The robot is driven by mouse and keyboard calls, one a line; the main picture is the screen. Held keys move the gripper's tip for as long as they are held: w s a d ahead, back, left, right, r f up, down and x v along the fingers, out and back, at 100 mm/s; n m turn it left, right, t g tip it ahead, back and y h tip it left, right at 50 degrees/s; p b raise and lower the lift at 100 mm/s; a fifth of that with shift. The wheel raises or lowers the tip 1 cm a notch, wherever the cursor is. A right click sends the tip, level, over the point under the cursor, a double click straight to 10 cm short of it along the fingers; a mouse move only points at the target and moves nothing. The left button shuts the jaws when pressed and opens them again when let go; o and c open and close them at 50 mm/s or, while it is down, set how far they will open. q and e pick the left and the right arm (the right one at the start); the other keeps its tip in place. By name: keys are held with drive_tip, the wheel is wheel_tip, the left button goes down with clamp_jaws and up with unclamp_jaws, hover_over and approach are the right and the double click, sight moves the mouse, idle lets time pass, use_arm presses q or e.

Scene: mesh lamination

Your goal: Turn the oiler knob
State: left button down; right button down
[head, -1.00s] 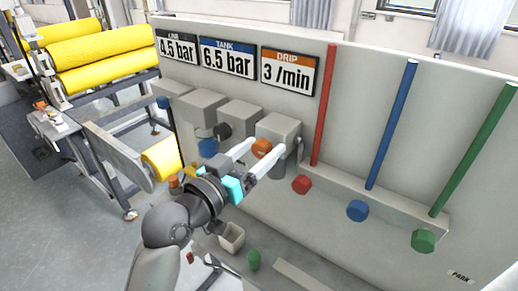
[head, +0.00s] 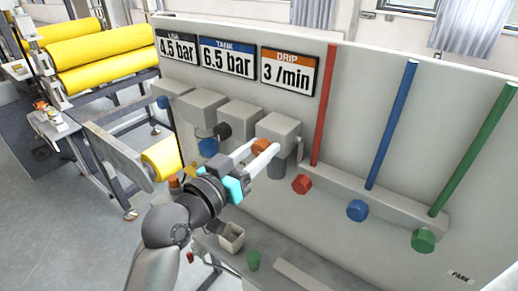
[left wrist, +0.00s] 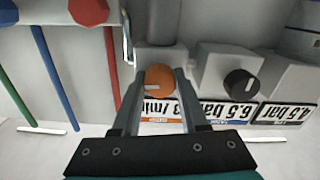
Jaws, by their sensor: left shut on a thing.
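The oiler knob is the orange knob (head: 261,146) on the front of the right-hand grey box, below the DRIP sign (head: 289,71) that reads 3 /min. My left gripper (head: 263,150) reaches it from the lower left, with its two fingers closed in on either side of the knob. In the left wrist view the orange knob (left wrist: 159,78) sits between the fingertips of my left gripper (left wrist: 160,75). A pale mark shows on the knob's face there. The fingers hide part of the knob in the head view. My right gripper is not in view.
A black knob (head: 223,130) and a blue knob (head: 208,147) are on the left. Red (head: 301,184), blue (head: 357,210) and green (head: 423,240) knobs line the right, below coloured pipes.

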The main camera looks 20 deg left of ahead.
use_arm(q)
drive_tip(key=m+p, duration=0.2)
drive_tip(key=m, duration=0.3)
drive_tip(key=shift+r, duration=0.1)
drive_tip(key=m+p, duration=0.2)
drive_tip(key=m, duration=0.3)
drive_tip(key=shift+p, duration=0.4)
drive_tip(key=shift+m, duration=0.3)
drive_tip(key=shift+c, duration=2.2)
unclamp_jaws()
drive_tip(key=shift+d, duration=0.1)
